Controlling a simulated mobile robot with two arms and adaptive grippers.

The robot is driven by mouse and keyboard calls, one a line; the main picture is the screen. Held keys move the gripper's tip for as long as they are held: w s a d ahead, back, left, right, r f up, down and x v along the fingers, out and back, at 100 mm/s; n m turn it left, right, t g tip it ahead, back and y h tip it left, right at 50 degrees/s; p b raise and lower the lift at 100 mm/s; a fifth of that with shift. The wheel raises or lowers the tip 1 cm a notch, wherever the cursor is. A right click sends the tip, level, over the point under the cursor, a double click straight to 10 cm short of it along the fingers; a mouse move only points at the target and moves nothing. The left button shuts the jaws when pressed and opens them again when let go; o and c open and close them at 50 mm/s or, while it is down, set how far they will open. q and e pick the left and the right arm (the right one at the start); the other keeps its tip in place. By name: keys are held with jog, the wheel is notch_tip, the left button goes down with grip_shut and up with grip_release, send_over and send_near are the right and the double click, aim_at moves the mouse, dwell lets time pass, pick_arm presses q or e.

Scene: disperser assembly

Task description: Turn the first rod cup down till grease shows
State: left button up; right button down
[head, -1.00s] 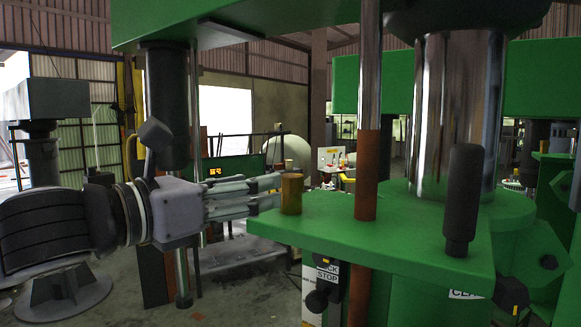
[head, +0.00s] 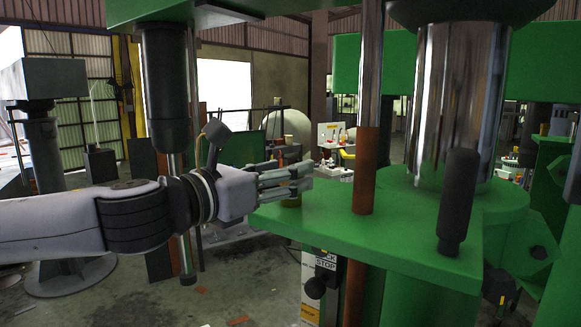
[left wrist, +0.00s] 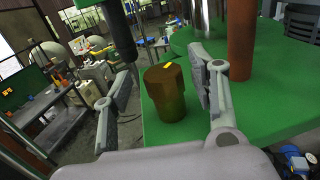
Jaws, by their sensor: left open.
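The rod cup (left wrist: 167,98), a brass-brown cup with a wider faceted cap and a small yellow mark on top, stands upright at the edge of the green plate (left wrist: 270,105). My left gripper (head: 300,179) reaches in from the left at the cup's height. In the left wrist view its two fingers (left wrist: 160,82) are open, one on each side of the cup, with visible gaps. I cannot make out any grease. My right gripper is not in view.
A rust-brown sleeved rod (head: 366,170) rises from the plate just right of the cup. A dark cylindrical handle (head: 458,200) and a thick chrome column (head: 455,100) stand farther right. A dark post (head: 165,85) hangs behind my left arm.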

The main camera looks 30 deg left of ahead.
pick_arm(q)
jog(key=shift+x, duration=0.9)
jog(key=shift+d, duration=0.1)
jog(key=shift+c, duration=0.2)
jog(key=c, duration=1.1)
jog(key=shift+c, duration=0.2)
jog(key=shift+h, duration=0.3)
